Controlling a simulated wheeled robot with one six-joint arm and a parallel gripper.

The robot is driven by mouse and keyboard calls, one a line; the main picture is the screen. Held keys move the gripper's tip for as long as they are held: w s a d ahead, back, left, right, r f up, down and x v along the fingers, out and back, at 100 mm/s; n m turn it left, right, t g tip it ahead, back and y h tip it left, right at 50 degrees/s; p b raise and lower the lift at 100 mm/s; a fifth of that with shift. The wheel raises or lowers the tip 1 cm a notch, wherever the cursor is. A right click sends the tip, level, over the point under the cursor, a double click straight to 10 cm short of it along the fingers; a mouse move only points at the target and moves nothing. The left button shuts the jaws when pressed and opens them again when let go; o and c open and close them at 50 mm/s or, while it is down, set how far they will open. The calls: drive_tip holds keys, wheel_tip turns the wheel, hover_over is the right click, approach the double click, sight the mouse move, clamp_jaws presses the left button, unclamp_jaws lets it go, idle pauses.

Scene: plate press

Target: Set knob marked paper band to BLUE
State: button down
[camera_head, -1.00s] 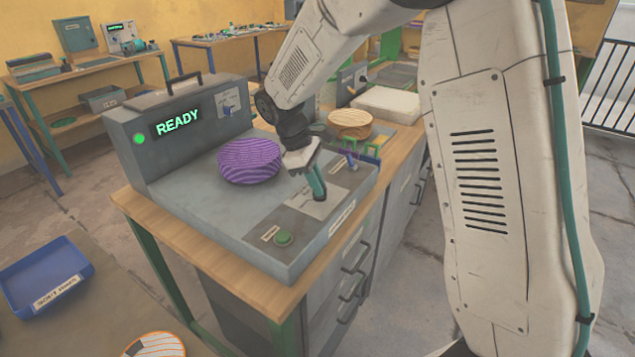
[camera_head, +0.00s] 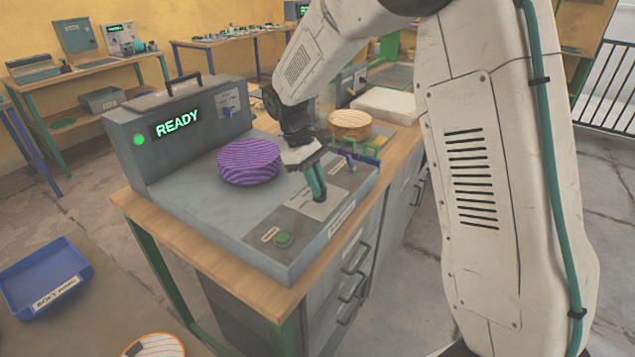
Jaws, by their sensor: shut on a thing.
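The grey press machine (camera_head: 200,205) stands on a wooden-topped bench, its display lit with green READY text. My gripper (camera_head: 318,197) points down at the pale label plate (camera_head: 312,208) on the machine's front control panel. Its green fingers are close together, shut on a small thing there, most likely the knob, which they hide. I cannot read the plate's markings or the knob's setting. A green round button (camera_head: 283,239) sits on the panel to the left of my gripper. A blue-tipped lever (camera_head: 349,161) stands to its right.
A purple striped round stack (camera_head: 249,162) lies on the machine bed, left of my gripper. A blue tray (camera_head: 45,277) is at lower left.

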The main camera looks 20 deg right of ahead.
drive_tip(key=shift+w+r, duration=0.1)
drive_tip(key=shift+w, duration=0.1)
drive_tip(key=c, duration=1.5)
unclamp_jaws()
drive_tip(key=shift+s, duration=0.1)
drive_tip(key=shift+o, duration=0.2)
drive_tip(key=v, duration=0.7)
drive_tip(key=shift+r, duration=0.35)
